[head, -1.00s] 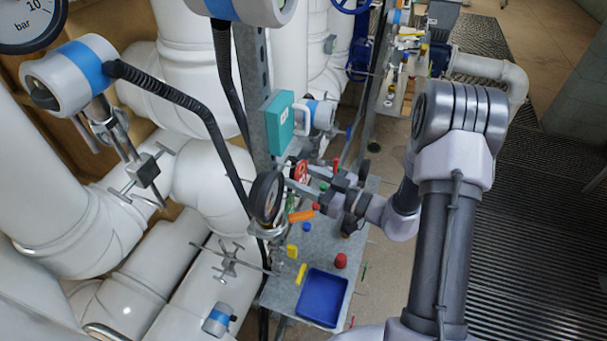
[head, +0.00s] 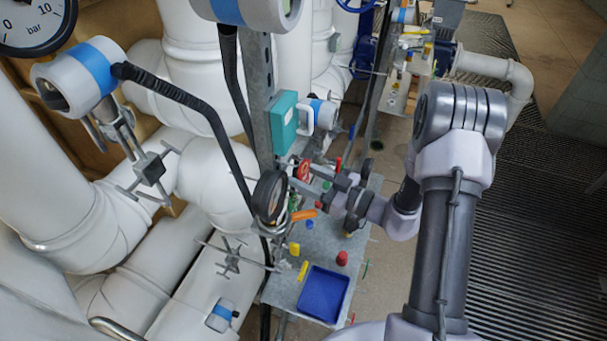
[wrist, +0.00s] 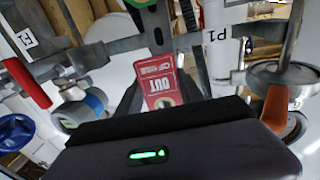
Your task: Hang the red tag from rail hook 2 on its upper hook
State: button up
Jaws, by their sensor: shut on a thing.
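The red tag (head: 303,170) shows in the head view beside the grey upright post, near the black-rimmed gauge. My gripper (head: 314,173) reaches to it from the right and is shut on it. In the wrist view the red tag (wrist: 158,80) stands out beyond the dark jaws of my gripper (wrist: 162,106), with the white word OUT upside down. The jaws hide its near end. Grey metal bars lie behind the tag in the wrist view. I cannot tell which part is rail hook 2 or the upper hook.
A teal box (head: 284,122) is on the post above the tag. The gauge (head: 270,196) and an orange handle (head: 303,215) are close below my gripper. A blue tray (head: 323,294) sits on the grey bench. A red handle (wrist: 26,83) is at the wrist view's left.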

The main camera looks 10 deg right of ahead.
jog(key=shift+a, duration=0.1)
jog(key=shift+p+x, duration=0.6)
jog(key=shift+x, duration=0.3)
jog(key=shift+a, duration=0.25)
jog(key=shift+w+a+p, duration=0.25)
jog(key=shift+a+p, duration=0.05)
jog(key=shift+p, duration=0.2)
jog(key=shift+f, duration=0.5)
jog(key=o, duration=1.1)
